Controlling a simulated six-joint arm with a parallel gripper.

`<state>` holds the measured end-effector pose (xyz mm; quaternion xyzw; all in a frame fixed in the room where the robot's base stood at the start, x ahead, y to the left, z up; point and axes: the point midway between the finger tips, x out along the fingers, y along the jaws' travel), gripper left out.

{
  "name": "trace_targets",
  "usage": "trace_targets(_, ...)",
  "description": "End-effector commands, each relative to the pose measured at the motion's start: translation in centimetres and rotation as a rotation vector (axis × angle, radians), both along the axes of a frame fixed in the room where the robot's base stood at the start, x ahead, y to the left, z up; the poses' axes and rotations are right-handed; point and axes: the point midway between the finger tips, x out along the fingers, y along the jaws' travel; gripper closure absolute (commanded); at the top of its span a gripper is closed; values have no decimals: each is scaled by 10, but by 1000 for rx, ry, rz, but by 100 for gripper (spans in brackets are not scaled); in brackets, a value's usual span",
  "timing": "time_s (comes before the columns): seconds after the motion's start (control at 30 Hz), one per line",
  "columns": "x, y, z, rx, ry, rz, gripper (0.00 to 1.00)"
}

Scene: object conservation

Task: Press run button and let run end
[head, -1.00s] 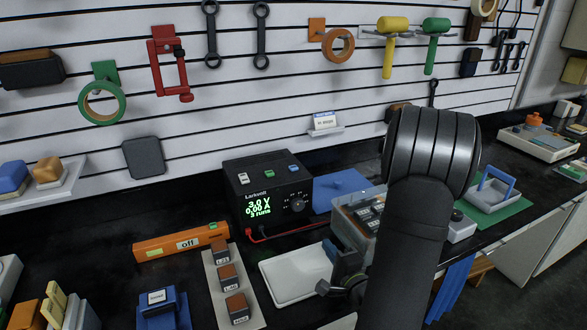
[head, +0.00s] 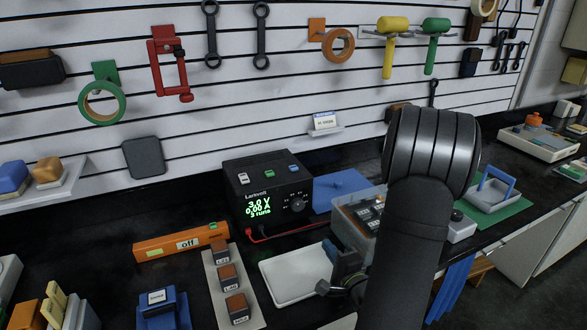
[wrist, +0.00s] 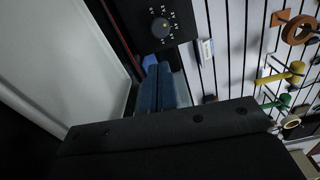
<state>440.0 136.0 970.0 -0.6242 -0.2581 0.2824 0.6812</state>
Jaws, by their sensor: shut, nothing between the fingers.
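The black power supply (head: 266,192) stands at the back of the bench. Its display (head: 259,208) reads 3.0 V, 0.00 A and 3 runs. White, green and blue buttons sit on its top; I cannot tell which is the run button. Its dial (wrist: 161,27) shows in the wrist view. The orange bar (head: 160,249) beside it bears an "off" label (head: 188,243) and a small green part. My gripper (head: 346,249) is low over the white tray's right end, apart from the power supply. Its blue fingers (wrist: 158,70) are shut and empty in the wrist view.
The white tray (head: 287,275) lies in front of the power supply. A strip (head: 213,290) with several brown-topped blocks is left of it. A clear bin (head: 356,214) stands close behind my gripper. A red cable crosses the bench by the supply.

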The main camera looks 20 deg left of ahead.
Motion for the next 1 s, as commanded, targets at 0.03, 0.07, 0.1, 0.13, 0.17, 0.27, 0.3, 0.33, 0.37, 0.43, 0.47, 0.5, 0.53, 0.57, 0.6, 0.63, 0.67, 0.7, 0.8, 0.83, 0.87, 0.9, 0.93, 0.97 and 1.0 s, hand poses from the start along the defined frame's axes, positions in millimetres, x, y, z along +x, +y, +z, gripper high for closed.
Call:
trace_targets(0.03, 0, 0, 0, 0, 0, 0, 100)
trace_targets(0.07, 0, 0, 0, 0, 0, 0, 100)
trace_targets(0.1, 0, 0, 0, 0, 0, 2, 100)
trace_targets(0.13, 1, 1, 0, 0, 0, 5, 100)
trace_targets(0.17, 1, 2, 1, 1, 0, 12, 100)
trace_targets(0.27, 5, 13, 4, 3, 0, 63, 100)
trace_targets(0.3, 7, 19, 7, 3, 0, 98, 100)
trace_targets(0.33, 9, 25, 9, 2, 3, 130, 100)
trace_targets(0.37, 11, 32, 12, -1, 4, 164, 100)
trace_targets(0.43, 16, 49, 18, -15, 12, 259, 100)
trace_targets(0.47, 18, 57, 21, -25, 17, 302, 100)
trace_targets(0.5, 21, 67, 24, -44, 23, 360, 100)
trace_targets(0.53, 22, 75, 27, -60, 28, 400, 100)
trace_targets(0.57, 25, 81, 30, -79, 33, 439, 100)
trace_targets(0.6, 27, 90, 33, -106, 41, 488, 100)
trace_targets(0.63, 29, 96, 36, -130, 46, 522, 100)
trace_targets(0.67, 31, 102, 39, -155, 50, 554, 100)
trace_targets(0.7, 34, 109, 43, -192, 55, 594, 100)
trace_targets(0.8, 44, 125, 53, -296, 66, 671, 100)
trace_targets(0.83, 47, 129, 56, -330, 67, 690, 100)
trace_targets(0.87, 51, 132, 60, -365, 69, 705, 100)
trace_targets(0.9, 56, 137, 65, -412, 69, 723, 100)
trace_targets(0.93, 60, 140, 69, -448, 69, 731, 100)
trace_targets(0.97, 64, 143, 74, -485, 67, 738, 100)
trace_targets(1.0, 71, 147, 81, -532, 63, 743, 100)
